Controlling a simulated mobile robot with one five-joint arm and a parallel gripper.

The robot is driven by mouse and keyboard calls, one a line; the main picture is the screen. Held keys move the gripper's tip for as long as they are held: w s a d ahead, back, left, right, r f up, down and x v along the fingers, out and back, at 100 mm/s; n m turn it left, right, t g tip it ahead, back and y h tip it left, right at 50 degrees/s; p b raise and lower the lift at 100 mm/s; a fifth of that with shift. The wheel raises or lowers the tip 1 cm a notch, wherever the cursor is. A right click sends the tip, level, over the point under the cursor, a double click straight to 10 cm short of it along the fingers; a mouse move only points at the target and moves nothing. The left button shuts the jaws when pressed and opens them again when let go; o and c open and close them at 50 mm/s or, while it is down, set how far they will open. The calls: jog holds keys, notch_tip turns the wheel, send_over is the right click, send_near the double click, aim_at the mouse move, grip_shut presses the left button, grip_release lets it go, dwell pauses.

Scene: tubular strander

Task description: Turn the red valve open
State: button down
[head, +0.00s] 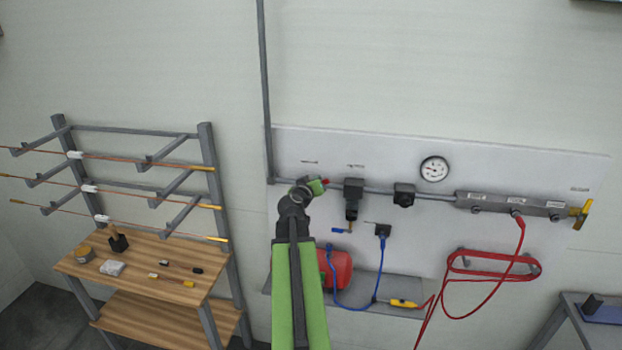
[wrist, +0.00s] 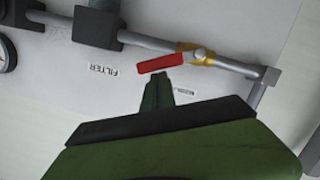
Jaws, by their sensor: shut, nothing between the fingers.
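The red valve handle (wrist: 160,63) is a flat red lever joined to a brass-coloured valve body (wrist: 195,53) on a grey pipe. In the wrist view the lever slants at an angle to the pipe. My gripper (wrist: 158,82) is shut and empty, its tips just below the lever's middle in that view. I cannot tell whether they touch it. In the head view my gripper (head: 318,187) is in front of the pipe, and only a small red bit of the handle (head: 326,182) shows beside it; the valve body is hidden.
On the same pipe to the right are a dark filter unit (head: 352,197), a black block (head: 404,195) and a grey manifold (head: 515,204). A gauge (head: 434,169) is above. A red tank (head: 341,269) stands below. A wooden-shelved rack (head: 150,262) stands at left.

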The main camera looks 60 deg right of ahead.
jog(key=f+m, duration=0.1)
jog(key=s+m+b, duration=0.1)
jog(key=s+f+m+t, duration=0.1)
jog(key=shift+d+f+y+b, duration=0.3)
jog(key=shift+y+b, duration=0.05)
jog(key=shift+y, duration=0.05)
jog(key=shift+s+f, duration=0.1)
dwell(0.8)
jog(key=w+a+f+n+y+b, duration=0.2)
jog(key=w+a+f+y+b, duration=0.3)
jog(key=w+a+f, duration=1.1)
jog(key=w+a+f+n+y+b, duration=0.2)
jog(key=a+f+b, duration=0.15)
jog(key=a, duration=0.65)
jog(key=w+a+f+n+y+b, duration=0.1)
jog(key=w+a+f+b, duration=0.2)
jog(key=a, duration=0.6)
jog(key=s+a+f+n+g+y+b, duration=0.1)
jog(key=a+f, duration=0.3)
jog(key=a, duration=0.7)
jog(key=s+a+f+n+g+y+b, duration=0.1)
jog(key=a+f+n+y+b, duration=0.1)
jog(key=a, duration=1)
jog(key=s+a+f+n+g+y+b, duration=0.2)
jog(key=a+f+n, duration=0.3)
jog(key=a, duration=0.7)
jog(key=shift+a+f+y, duration=0.25)
jog(key=shift+f+y, duration=0.3)
jog(key=shift+y, duration=0.25)
jog(key=shift+s, duration=0.1)
